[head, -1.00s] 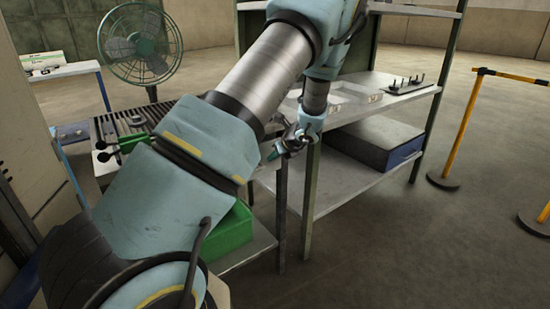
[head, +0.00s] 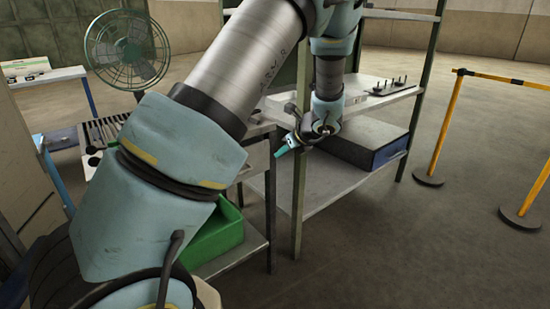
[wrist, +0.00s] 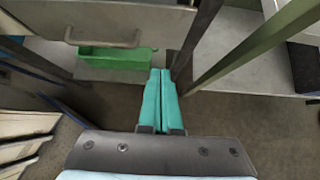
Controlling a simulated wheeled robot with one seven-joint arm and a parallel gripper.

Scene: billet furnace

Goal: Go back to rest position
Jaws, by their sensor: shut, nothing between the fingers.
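My gripper (head: 284,151) hangs in front of the metal shelf unit in the head view, at the end of my folded arm. In the wrist view its two teal fingers (wrist: 160,99) lie side by side, closed together with nothing between them. They point toward the shelf posts and the bench edge, apart from both as far as I can tell. My arm covers much of the middle of the head view and hides part of the bench and shelf.
A green bin (head: 217,238) sits on the bench's lower shelf; it also shows in the wrist view (wrist: 112,57). A dark blue box (head: 362,146) lies on the shelf unit (head: 325,190). A green fan (head: 127,50) stands behind. A yellow barrier (head: 446,125) stands right. Open floor lies between.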

